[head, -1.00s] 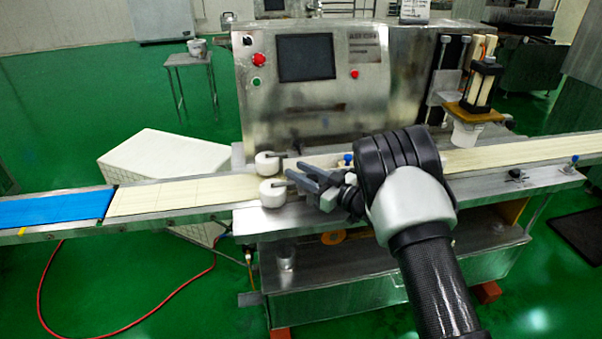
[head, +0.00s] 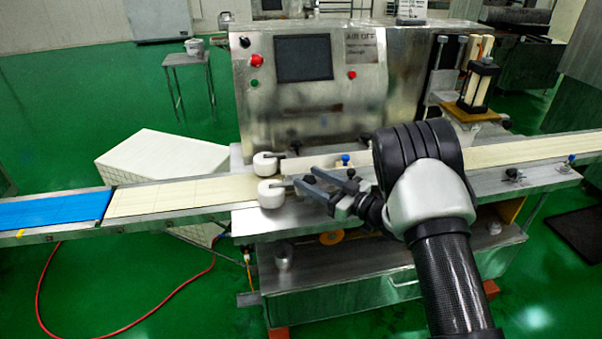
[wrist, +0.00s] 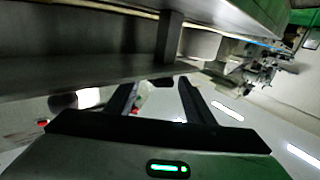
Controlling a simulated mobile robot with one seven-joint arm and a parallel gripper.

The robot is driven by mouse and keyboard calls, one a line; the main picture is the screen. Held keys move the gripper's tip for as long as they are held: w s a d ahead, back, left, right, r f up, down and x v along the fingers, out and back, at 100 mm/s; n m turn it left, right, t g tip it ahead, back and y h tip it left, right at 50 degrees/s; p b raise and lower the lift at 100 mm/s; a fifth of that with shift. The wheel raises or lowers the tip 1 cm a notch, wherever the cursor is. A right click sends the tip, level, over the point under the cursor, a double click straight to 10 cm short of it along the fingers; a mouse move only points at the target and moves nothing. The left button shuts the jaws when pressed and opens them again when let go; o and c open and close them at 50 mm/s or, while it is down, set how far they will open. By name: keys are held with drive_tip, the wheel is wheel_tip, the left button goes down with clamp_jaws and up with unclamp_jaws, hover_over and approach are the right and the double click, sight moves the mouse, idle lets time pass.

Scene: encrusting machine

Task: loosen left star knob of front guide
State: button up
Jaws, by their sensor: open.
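My gripper (head: 304,178) is open and empty in the head view, its two dark fingers pointing left just right of the front white roller (head: 271,193). A small black knob (head: 351,173) stands on the front side of the belt, right beside and behind my fingers. Another black knob (head: 512,174) stands farther right along the front edge. I cannot tell which is the left star knob; their star shape is too small to make out. In the wrist view my gripper's fingers (wrist: 157,88) stand apart, with a blurred pale and red patch showing between them.
A second white roller (head: 267,163) stands behind the front one. A blue-topped knob (head: 346,159) is near the belt's middle. The pale conveyor belt (head: 170,194) runs across the machine, with the control cabinet (head: 310,110) behind. My arm hides part of the right side.

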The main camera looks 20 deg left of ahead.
drive_tip(key=v, duration=1.2)
drive_tip(key=shift+d+p, duration=0.2)
drive_tip(key=shift+p, duration=0.15)
drive_tip(key=shift+r, duration=0.15)
